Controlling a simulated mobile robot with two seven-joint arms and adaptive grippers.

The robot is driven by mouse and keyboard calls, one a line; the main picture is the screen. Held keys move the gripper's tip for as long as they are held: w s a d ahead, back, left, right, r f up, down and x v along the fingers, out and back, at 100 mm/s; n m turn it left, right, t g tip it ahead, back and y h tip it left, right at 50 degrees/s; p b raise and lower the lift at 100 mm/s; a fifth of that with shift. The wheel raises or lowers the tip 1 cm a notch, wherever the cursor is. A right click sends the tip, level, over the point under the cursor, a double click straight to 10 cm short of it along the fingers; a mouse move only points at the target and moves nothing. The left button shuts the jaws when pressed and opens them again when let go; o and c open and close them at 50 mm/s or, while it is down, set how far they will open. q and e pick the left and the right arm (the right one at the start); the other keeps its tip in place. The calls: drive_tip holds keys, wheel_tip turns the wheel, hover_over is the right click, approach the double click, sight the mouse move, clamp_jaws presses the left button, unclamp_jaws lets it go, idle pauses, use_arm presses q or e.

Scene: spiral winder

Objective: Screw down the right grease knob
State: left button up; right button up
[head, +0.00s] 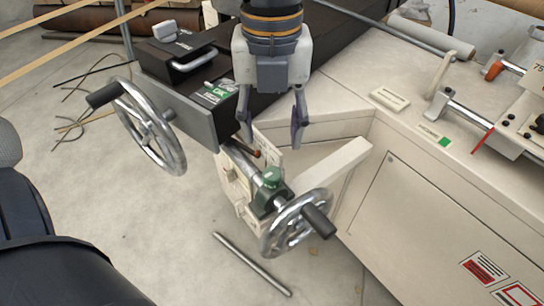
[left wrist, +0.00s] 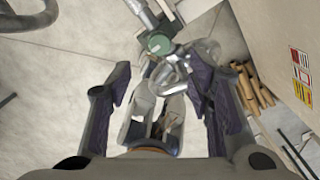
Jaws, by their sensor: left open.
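The green grease knob (head: 271,176) sits on top of a dark green housing on the shaft beside the right handwheel (head: 297,224). In the left wrist view the round green knob (left wrist: 160,43) shows beyond the fingers, near the top middle. My left gripper (head: 271,140) comes down from the top of the head view. Its two dark-padded fingers are spread apart and nothing is between them. The fingertips appear above the knob in the picture, apart from it. The left wrist view also shows my left gripper (left wrist: 157,82) open.
A left handwheel (head: 150,125) with a black handle stands left of the gripper. A cream machine cabinet (head: 400,210) fills the right side. A metal rod (head: 250,263) lies on the floor below the right handwheel. The floor at lower middle is otherwise mostly clear.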

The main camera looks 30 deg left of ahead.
sight(272, 172)
use_arm(q)
wheel_tip(272, 172, down, 11)
drive_tip(key=shift+s+r, duration=0.1)
drive_tip(key=shift+r, duration=0.1)
clamp_jaws()
